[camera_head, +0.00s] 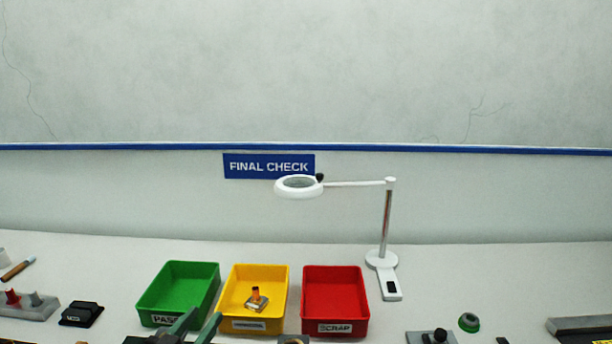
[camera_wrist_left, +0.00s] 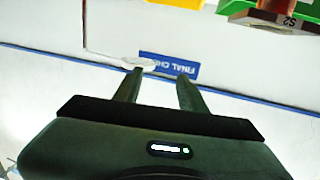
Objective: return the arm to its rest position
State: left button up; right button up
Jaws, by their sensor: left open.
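My left gripper (camera_head: 203,318) shows at the bottom of the head view, its two green-grey fingers apart in front of the green and yellow bins. In the left wrist view the left gripper (camera_wrist_left: 159,74) has its fingers spread with nothing between them, against the wall and sign. The rest of my left arm is out of the head view. My right gripper cannot be made out in either view.
A green bin (camera_head: 153,297), a yellow bin (camera_head: 236,289) holding a metal part with an orange top (camera_head: 256,298), and an empty red bin (camera_head: 335,290) stand in a row. A white magnifier lamp (camera_head: 382,260) stands right of them. Small items line the table's front.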

pick_arm(q)
jog(key=s+d+f+g+y, duration=0.1)
jog(key=s+d+f+g, duration=0.1)
jog(key=s+f+g, duration=0.7)
jog(key=s+f+g+y, duration=0.1)
jog(key=s+f, duration=0.3)
jog(key=s, duration=0.3)
jog(key=s+a+f+g+y, duration=0.1)
jog(key=s+f+g, duration=0.15)
jog(key=s, duration=0.55)
jog(key=s+f+g+y, duration=0.1)
jog(key=s+f, duration=0.3)
jog(key=s, duration=0.3)
notch_tip(320, 180, down, 30)
jog(key=s+g+b, duration=0.1)
jog(key=b, duration=0.4)
jog(key=s+a+f+b, duration=0.1)
jog(key=s+f+b, duration=0.1)
jog(key=s+f, duration=0.6)
jog(key=s+a+f+g+b, duration=0.1)
jog(key=s+a+f+b, duration=0.1)
jog(key=s+f, duration=0.7)
notch_tip(320, 180, down, 5)
jog(key=shift+a+f+b, duration=0.15)
jog(key=shift+f+b, duration=0.05)
jog(key=shift+b, duration=0.3)
pick_arm(e)
notch_tip(320, 180, down, 10)
jog(key=shift+w, duration=0.15)
